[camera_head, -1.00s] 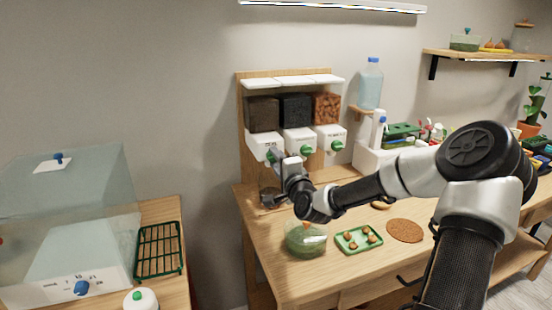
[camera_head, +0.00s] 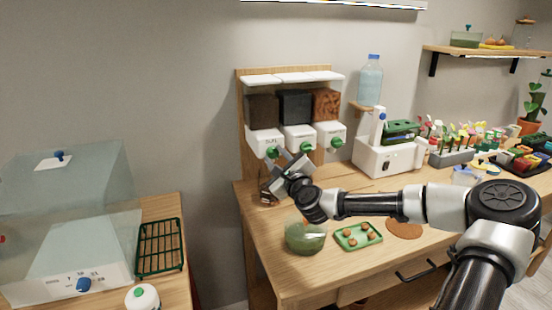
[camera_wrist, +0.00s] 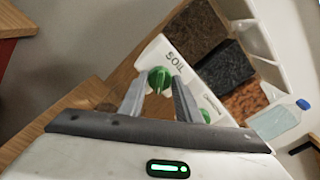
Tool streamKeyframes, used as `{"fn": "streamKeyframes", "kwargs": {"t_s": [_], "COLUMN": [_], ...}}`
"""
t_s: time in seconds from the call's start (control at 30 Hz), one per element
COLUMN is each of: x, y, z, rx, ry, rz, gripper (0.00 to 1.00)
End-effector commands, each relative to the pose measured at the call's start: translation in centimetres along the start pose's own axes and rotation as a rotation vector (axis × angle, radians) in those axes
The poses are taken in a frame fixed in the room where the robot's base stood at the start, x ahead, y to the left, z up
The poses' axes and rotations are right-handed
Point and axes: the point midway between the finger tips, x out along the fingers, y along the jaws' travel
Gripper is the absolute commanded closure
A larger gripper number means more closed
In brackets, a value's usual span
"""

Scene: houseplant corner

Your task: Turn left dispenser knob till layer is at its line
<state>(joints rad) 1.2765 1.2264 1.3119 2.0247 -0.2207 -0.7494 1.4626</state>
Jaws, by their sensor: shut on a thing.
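The left dispenser, lettered SOIL, has a white body (camera_head: 262,138) below a bin of dark brown soil (camera_head: 262,110). Its green knob (camera_head: 272,152) sits on the front and also shows in the wrist view (camera_wrist: 159,80). My gripper (camera_head: 278,158) is shut on this knob, with one finger on each side of it in the wrist view (camera_wrist: 160,88). Below the dispenser, a clear vessel with something brown in it (camera_head: 267,190) is partly hidden by my gripper. I cannot make out its line or the layer's height.
Two more dispensers, with black (camera_head: 296,107) and orange-brown (camera_head: 327,104) fill, stand close on the right. A green-filled glass bowl (camera_head: 305,238) and a green tray (camera_head: 358,236) with small brown pieces lie below my arm. A white machine (camera_head: 378,158) stands further right.

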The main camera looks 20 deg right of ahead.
Motion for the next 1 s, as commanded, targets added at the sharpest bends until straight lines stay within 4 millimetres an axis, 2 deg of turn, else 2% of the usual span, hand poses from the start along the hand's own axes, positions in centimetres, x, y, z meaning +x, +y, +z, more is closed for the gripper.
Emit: {"fn": "streamKeyframes", "kwargs": {"t_s": [0.5,0.7,1.0], "x": [-0.02,-0.02,-0.01], "y": [0.06,0.05,0.02], "z": [-0.09,-0.10,-0.06], "rx": [0.461,0.578,0.663], "ry": [0.000,0.001,0.001], "rz": [0.000,0.000,0.000], "gripper": [0.92,0.92,0.92]}}
